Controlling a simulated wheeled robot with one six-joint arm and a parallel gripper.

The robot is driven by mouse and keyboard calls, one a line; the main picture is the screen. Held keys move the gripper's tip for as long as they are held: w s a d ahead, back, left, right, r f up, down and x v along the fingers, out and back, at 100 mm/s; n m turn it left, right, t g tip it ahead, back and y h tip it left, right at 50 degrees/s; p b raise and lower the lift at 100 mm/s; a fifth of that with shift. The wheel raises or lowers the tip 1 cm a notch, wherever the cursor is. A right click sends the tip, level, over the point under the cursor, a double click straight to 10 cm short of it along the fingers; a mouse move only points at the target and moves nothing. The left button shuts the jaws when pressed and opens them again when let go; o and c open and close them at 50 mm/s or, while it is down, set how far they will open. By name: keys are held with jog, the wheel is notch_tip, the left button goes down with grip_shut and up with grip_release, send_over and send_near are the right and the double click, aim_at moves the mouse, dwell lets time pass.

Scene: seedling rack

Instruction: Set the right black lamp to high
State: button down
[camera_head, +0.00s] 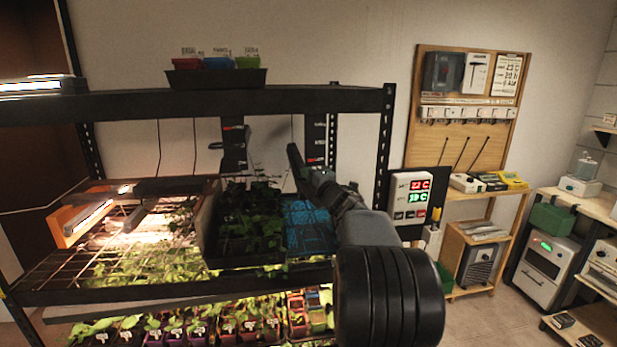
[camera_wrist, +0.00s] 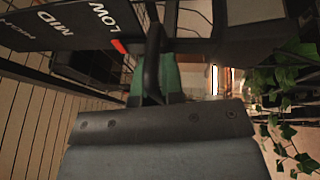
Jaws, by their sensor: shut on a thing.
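A black scale plate (camera_wrist: 75,28) lettered LOW, MID and HIGH fills the upper left of the wrist view. A red pointer (camera_wrist: 118,46) sits at its LOW end. My gripper (camera_wrist: 153,75) is shut on a black handle (camera_wrist: 153,48) close beside the pointer. In the head view my gripper (camera_head: 294,158) is at the right part of the rack, just left of the right scale plate (camera_head: 316,135), which has red near its lower end. A second scale plate (camera_head: 234,140) hangs further left. The right lamp's own body cannot be made out clearly.
A dark tray of leafy seedlings (camera_head: 208,226) stands left of my arm, and leaves (camera_wrist: 287,130) show close by in the wrist view. The black rack shelf (camera_head: 290,101) runs overhead. A rack post (camera_head: 384,145) and a display panel (camera_head: 411,198) stand right.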

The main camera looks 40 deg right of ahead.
notch_tip(320, 180, up, 11)
jog(key=p, duration=0.5)
jog(key=shift+f, duration=0.15)
jog(key=shift+a, duration=0.1)
jog(key=c, duration=1.6)
grip_release()
jog(key=o, duration=0.4)
jog(key=shift+c, duration=0.2)
jog(key=shift+f, duration=0.2)
jog(key=shift+s, duration=0.1)
